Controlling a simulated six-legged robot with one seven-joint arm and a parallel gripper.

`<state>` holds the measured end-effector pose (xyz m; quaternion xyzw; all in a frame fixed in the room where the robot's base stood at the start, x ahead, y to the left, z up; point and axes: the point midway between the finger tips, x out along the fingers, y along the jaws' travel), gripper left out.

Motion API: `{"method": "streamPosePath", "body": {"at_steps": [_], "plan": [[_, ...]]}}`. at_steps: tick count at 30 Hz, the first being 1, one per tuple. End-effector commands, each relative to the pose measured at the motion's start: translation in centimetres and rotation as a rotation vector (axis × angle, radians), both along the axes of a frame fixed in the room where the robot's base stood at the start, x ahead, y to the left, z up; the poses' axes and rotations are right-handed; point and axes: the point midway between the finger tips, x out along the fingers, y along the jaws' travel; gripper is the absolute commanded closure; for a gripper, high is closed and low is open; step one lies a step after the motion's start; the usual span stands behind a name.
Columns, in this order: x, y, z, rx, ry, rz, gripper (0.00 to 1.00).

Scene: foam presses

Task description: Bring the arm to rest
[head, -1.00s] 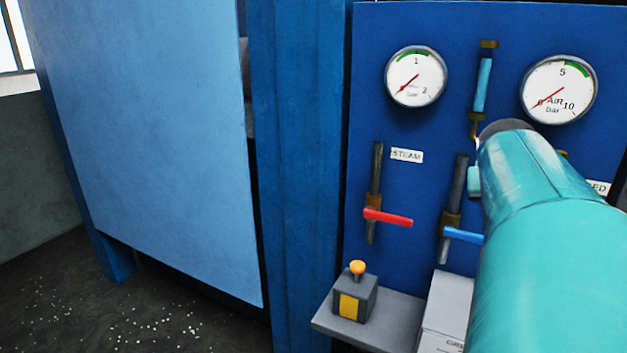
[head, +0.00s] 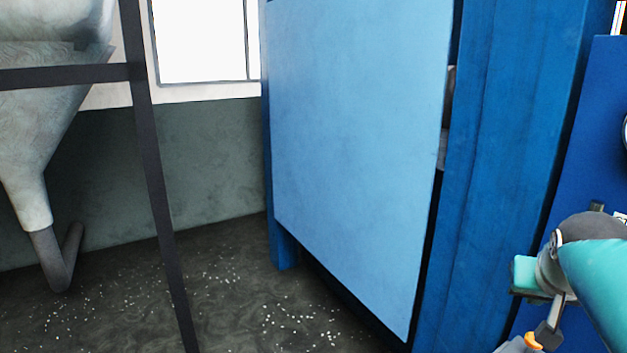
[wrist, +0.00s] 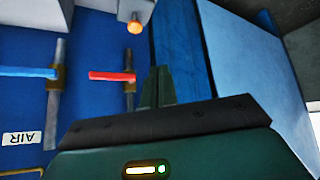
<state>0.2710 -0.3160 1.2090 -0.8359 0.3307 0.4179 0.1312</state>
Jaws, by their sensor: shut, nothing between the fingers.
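My gripper (wrist: 157,72) shows in the wrist view with its two dark green fingers together and nothing between them. It points toward the blue press front, just to the right of the red valve handle (wrist: 110,76) in that picture. I cannot tell whether there is a gap in depth. In the head view my teal arm enters at the lower right, and the wrist end hangs in front of the blue control panel (head: 590,150). The fingers are hard to make out there.
An orange knob (head: 532,341) lies close below my wrist in the head view. A light blue press door (head: 355,150) and blue post (head: 490,170) stand left of the arm. A grey hopper (head: 40,130) and dark frame (head: 150,160) are at far left. Speckled floor between is clear.

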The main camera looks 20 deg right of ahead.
Motion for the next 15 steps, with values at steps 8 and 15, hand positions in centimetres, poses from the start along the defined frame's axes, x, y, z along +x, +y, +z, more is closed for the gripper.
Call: {"method": "streamPosePath", "body": {"at_steps": [8,15], "plan": [[4.7,18.4,-4.8,0.087,0.049,0.41,1.0],[2.4,29.8,-9.1,0.115,0.127,0.674,1.0]]}}
